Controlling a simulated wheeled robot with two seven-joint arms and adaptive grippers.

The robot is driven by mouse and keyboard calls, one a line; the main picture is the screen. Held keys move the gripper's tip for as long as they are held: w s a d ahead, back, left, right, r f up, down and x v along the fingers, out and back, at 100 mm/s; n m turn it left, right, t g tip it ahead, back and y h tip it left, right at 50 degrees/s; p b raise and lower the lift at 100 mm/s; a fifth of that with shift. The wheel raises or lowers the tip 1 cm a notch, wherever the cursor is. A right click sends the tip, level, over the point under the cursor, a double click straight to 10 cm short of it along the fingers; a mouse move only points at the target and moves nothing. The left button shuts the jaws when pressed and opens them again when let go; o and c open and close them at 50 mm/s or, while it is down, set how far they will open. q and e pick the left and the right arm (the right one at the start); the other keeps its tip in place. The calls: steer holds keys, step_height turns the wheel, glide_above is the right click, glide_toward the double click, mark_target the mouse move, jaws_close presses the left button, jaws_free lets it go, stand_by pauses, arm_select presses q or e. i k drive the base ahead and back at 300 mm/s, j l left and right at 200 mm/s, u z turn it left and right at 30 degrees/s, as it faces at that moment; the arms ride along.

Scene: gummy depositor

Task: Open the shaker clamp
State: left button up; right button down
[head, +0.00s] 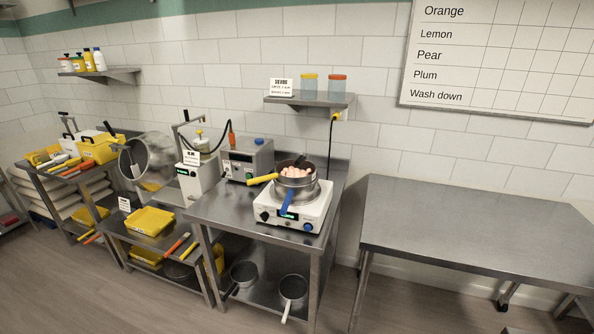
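I cannot make out the shaker clamp for certain. At the left, a metal table (35,167) carries a yellow box-like unit (100,148) with a dark lever beside it. Neither my left nor my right gripper is in view.
A steel table (213,212) holds a white hot plate (313,212) with a pan (303,187) of pink pieces. A low bench (115,228) holds a yellow tray (150,221). An empty steel table (470,225) stands at right. Open floor (190,318) lies in front.

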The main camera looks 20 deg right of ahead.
mark_target(299, 158)
steer(key=i+z, duration=0.25)
steer(key=i, duration=0.2)
steer(key=i+j+z, duration=0.25)
steer(key=i, duration=0.2)
steer(key=i+j+z, duration=0.25)
steer(key=i, duration=0.15)
steer(key=i+l, duration=0.05)
steer(key=l, duration=0.05)
